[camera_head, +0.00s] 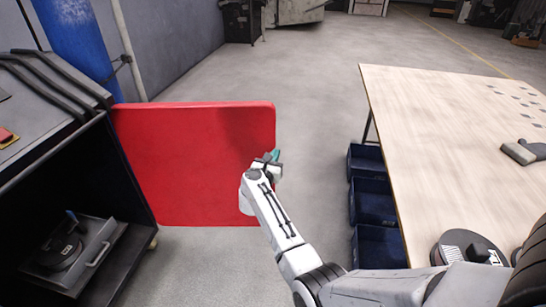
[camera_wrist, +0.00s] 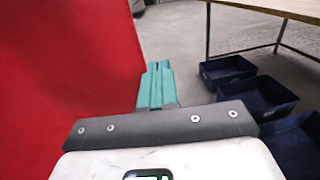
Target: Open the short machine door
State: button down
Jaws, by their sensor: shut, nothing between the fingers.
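The red machine door (camera_head: 190,160) stands swung out from the dark machine (camera_head: 60,150) on the left, and the machine's front opening is uncovered. My gripper (camera_head: 274,156) is at the door's right, free edge, on the near side. In the wrist view the door (camera_wrist: 60,70) fills the left, and my gripper's teal fingers (camera_wrist: 156,80) are shut together and empty, just right of the red surface. I cannot tell whether they touch it. No handle shows on the visible face of the door.
A wooden table (camera_head: 450,140) stands on the right, with dark blue bins (camera_head: 372,200) at its left side. A grey metal tray (camera_head: 80,255) sits inside the machine. A blue cylinder (camera_head: 78,40) stands behind the machine. The floor beyond the door is clear.

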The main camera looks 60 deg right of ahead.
jog(key=s+a+p, duration=0.2)
jog(key=s+a, duration=0.3)
jog(key=a, duration=0.4)
jog(key=shift+s, duration=0.15)
jog(key=shift+r, duration=0.1)
